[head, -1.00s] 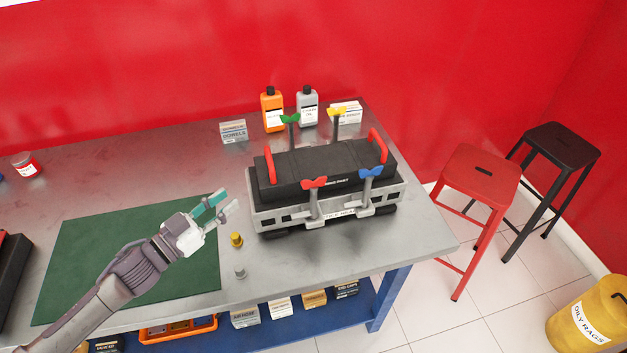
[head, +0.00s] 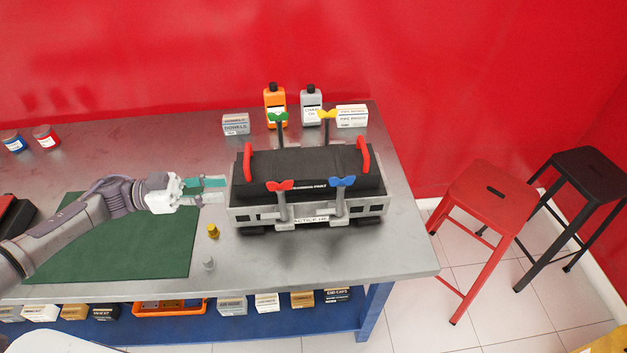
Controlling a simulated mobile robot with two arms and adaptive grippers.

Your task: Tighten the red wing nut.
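The red wing nut (head: 280,186) sits on top of a grey upright post at the front left of the engine trainer (head: 300,215), a grey block with a black cover. A blue wing nut (head: 343,181) tops the front right post. Green (head: 278,118) and yellow (head: 327,114) wing nuts stand at the back. My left gripper (head: 224,190) is just left of the trainer, pointing right towards it. Its teal-padded fingers are apart with nothing between them. It is clear of the red wing nut. My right gripper is out of view.
Two red handles (head: 248,162) rise from the cover's ends. A yellow (head: 213,231) and a grey (head: 208,263) small part stand on the bench in front of the gripper. A green mat (head: 140,255) lies left. Bottles and boxes (head: 236,124) stand behind.

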